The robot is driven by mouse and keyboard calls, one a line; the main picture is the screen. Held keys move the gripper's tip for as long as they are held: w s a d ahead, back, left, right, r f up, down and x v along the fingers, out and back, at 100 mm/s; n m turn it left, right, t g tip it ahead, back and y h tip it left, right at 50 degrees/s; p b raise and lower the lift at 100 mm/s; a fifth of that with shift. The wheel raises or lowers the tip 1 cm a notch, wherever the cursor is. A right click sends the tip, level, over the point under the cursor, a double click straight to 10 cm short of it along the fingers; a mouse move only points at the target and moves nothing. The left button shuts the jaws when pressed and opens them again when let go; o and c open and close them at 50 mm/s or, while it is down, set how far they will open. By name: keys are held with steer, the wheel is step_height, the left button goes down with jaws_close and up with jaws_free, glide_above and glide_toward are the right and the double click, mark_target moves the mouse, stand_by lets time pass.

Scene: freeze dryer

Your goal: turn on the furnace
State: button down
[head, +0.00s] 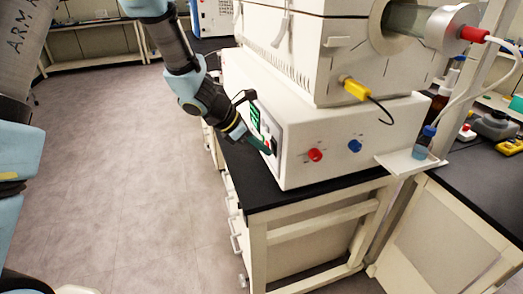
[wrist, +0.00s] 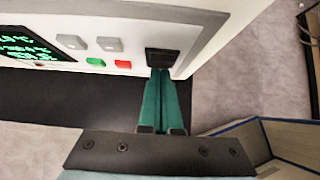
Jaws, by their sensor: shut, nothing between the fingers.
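The furnace (head: 310,70) is a cream box with a tube, standing on a control base (head: 325,135) on a black-topped bench. In the wrist view its front panel (wrist: 215,18) carries a lit green display (wrist: 22,45), two grey buttons (wrist: 90,43), a green button (wrist: 95,62), a red button (wrist: 123,64) and a black rocker switch (wrist: 162,58) at the panel's end. My gripper (wrist: 161,75) is shut and empty, its green fingertips at the lower edge of the black switch. I cannot tell whether they touch. In the head view my gripper (head: 268,150) is at the panel's near end.
A red knob (head: 315,155) and a blue knob (head: 355,146) are on the base's near side. A blue-capped bottle (head: 425,142) stands on a small shelf (head: 405,163). Drawers with handles (head: 237,243) lie below the bench top. The floor (head: 130,150) at left is clear.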

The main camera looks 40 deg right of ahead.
steer(key=shift+r, duration=0.1)
steer(key=shift+r+p, duration=0.6)
steer(key=shift+r, duration=0.2)
steer(key=shift+w, duration=0.1)
